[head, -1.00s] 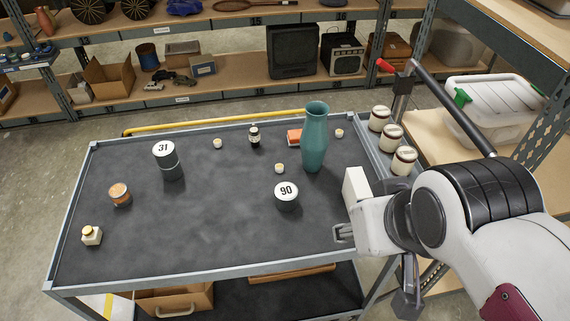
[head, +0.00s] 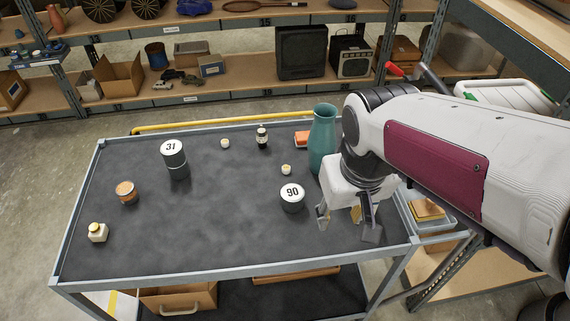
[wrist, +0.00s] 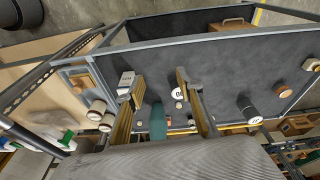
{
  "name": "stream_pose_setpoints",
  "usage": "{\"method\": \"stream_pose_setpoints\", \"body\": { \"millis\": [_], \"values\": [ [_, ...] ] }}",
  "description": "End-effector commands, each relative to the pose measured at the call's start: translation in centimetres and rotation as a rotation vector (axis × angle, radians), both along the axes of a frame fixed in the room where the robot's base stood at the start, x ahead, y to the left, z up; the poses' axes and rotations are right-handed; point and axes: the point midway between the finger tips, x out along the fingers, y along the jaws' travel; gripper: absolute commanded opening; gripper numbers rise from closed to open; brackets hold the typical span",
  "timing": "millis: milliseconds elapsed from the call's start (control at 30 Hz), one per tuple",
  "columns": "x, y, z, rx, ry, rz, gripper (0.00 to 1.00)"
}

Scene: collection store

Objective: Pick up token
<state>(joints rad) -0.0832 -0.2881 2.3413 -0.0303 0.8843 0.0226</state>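No thing in view is clearly marked as the token. Small cream round pieces lie on the dark cart top: one (head: 286,169) behind the can marked 90 (head: 292,199), another (head: 225,143) farther back. My gripper (head: 345,217) points down over the cart's right front part, right of that can. Its fingers are spread, with nothing held between them. In the wrist view my gripper (wrist: 160,84) is open, and the 90 can (wrist: 178,92) shows beyond the fingers. A pale block with lettering (wrist: 126,77) shows by the left finger.
A teal vase (head: 322,140) stands close to my arm.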

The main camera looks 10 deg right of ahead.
Motion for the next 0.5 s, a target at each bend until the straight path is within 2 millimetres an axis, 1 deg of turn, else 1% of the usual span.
{"method": "stream_pose_setpoints", "body": {
  "millis": [33, 267, 500],
  "values": [
    [0.7, 0.1, -0.3, -0.003, 0.013, 0.000, 0.36],
    [3.8, 0.7, -1.8, -0.015, 0.052, -0.009, 0.36],
    [7.3, 1.3, -3.7, -0.030, 0.084, -0.028, 0.36]
  ]
}}
